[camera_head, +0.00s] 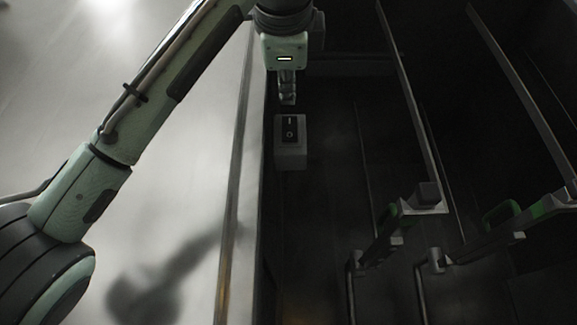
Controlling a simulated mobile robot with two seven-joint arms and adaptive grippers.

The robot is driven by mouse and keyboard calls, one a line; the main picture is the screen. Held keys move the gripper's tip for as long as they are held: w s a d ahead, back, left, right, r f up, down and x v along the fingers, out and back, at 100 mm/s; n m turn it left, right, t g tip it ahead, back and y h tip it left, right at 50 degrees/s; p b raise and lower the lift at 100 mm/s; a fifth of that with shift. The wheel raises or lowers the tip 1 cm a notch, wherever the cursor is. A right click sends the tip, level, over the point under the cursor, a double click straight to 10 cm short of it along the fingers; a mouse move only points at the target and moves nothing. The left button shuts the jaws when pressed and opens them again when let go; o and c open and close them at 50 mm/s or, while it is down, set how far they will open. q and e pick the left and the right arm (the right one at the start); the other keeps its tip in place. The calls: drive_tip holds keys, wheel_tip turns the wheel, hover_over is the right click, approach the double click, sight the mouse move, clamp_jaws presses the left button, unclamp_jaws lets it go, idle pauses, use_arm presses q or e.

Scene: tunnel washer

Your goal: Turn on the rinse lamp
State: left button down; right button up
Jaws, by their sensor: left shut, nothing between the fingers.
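A small grey box with a black rocker switch (290,128) sits inside the dark bay, just right of the pale panel's edge. The switch face carries a line mark at its top and a circle mark below. My left gripper (288,100) comes down from the top of the view, shut and empty, with its fingertips just above the box's top edge in the picture. I cannot tell whether it touches the box. No lit lamp can be made out. My right gripper is not in view.
A bright pale panel (180,200) fills the left, ending at a long metal edge (236,190). On the right, long metal bars (410,95) and brackets with green parts (395,225) stand in the dark bay. Dark space lies below the switch box.

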sight(288, 117)
use_arm(q)
drive_tip(key=p+x, duration=0.1)
drive_tip(key=x, duration=0.4)
drive_tip(key=shift+w+r, duration=0.2)
drive_tip(key=shift+w, duration=0.45)
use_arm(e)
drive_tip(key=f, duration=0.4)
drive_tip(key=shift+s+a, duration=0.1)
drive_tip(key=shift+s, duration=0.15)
use_arm(q)
drive_tip(key=shift+a, duration=0.15)
